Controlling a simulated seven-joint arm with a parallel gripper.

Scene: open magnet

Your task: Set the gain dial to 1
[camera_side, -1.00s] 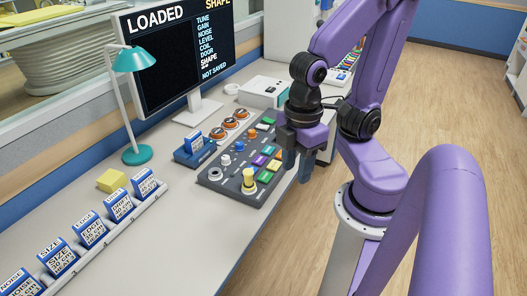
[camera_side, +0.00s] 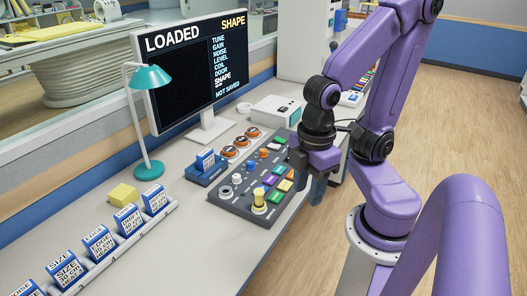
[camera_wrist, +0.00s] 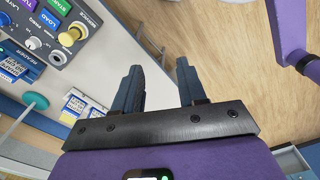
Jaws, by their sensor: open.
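The control panel (camera_side: 232,206) lies on the bench with several knobs: a grey one (camera_side: 226,192), a white one (camera_side: 237,178), a blue one (camera_side: 250,166) and an orange one (camera_side: 263,154). Its labels are too small to read in the side view, so I cannot tell which is the gain dial. My gripper (camera_side: 308,177) is open and empty, just off the panel's right edge, fingers pointing down. In the wrist view my gripper (camera_wrist: 158,68) has its fingers apart with nothing between them. Part of the panel (camera_wrist: 85,22) shows there at top left.
A yellow-topped knob (camera_side: 259,199) stands up from the panel, beside coloured buttons. Three orange-ringed round pieces (camera_side: 241,141) sit behind it. A blue reader (camera_side: 205,170) holds a card. The monitor (camera_side: 185,75) reads LOADED, SHAPE, NOT SAVED. A teal lamp (camera_side: 150,120) and card rack (camera_side: 125,245) stand left.

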